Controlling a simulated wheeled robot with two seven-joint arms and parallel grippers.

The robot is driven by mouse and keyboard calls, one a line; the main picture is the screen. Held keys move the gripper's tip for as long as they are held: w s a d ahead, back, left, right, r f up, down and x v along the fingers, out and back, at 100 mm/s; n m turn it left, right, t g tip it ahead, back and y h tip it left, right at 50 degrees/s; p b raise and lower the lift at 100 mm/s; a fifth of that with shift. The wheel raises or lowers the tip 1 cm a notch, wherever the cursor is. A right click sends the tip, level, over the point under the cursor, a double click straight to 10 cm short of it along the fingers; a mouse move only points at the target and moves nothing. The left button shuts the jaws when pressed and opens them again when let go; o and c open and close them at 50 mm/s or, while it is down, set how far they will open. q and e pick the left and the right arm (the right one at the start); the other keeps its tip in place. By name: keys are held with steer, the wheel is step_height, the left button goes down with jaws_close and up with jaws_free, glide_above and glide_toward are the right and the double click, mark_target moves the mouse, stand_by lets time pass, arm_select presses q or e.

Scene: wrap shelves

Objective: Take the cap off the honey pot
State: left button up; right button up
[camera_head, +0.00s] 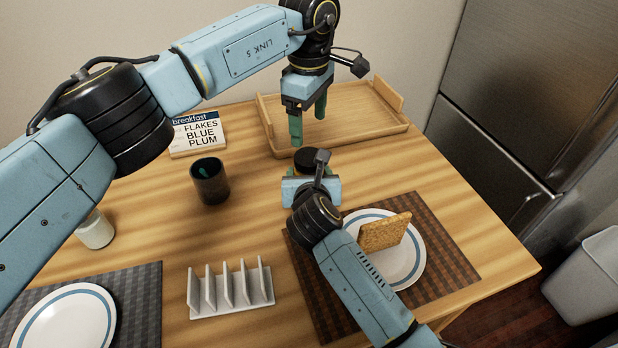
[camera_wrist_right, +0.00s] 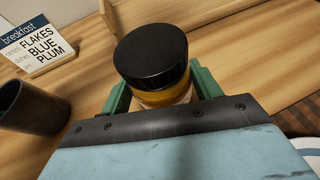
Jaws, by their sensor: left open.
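The honey pot (camera_wrist_right: 167,97) is a small amber jar with a wide black cap (camera_wrist_right: 150,52), upright on the table in the right wrist view. In the head view the black cap (camera_head: 311,158) shows, with most of the jar hidden behind my right gripper. My right gripper (camera_head: 306,174) has its green fingers on both sides of the jar body, below the cap, and appears shut on it. The cap sits on the jar. My left gripper (camera_head: 308,126) is open and empty, pointing down above and just behind the cap.
A wooden tray (camera_head: 385,103) stands behind. A dark cup (camera_head: 210,187) and a breakfast sign (camera_head: 197,135) are to the left. A white toast rack (camera_head: 231,303) is in front. Toast (camera_head: 384,232) rests on a plate (camera_head: 407,270) to the right.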

mark_target(309, 156)
steer(key=c, duration=1.2)
arm_select(q)
steer(key=m, duration=0.3)
steer(key=shift+m, duration=0.4)
arm_select(e)
jaws_close()
arm_select(q)
steer(key=m, duration=0.5)
steer(key=shift+f, duration=4)
